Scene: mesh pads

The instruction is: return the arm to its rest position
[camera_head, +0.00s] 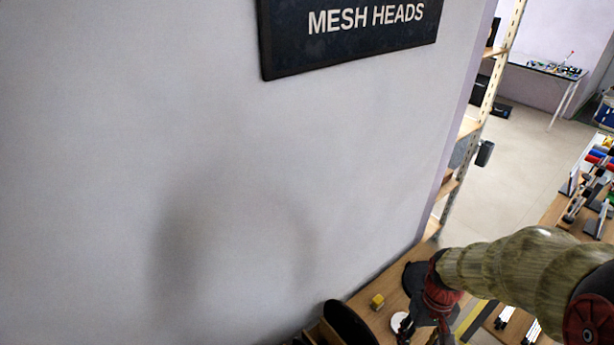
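My arm comes in from the lower right, with a thick olive-grey link and red and black joints. Its far end, with my gripper (424,325), points down over a wooden surface (393,284) at the bottom of the head view. The gripper is small, dark and partly hidden by the arm and cut by the frame edge. I cannot tell its opening or whether it holds anything. A small yellow block (377,301) lies on the wood to the left of it. A white round piece (399,322) shows beside the gripper, partly covered.
A pale wall with a black "MESH HEADS" sign (350,35) fills the left. A dark curved container (348,323) stands at the bottom. A shelf rack (490,95) edges the wall. A cluttered wooden table (560,208) is at right. Open floor (510,165) lies between.

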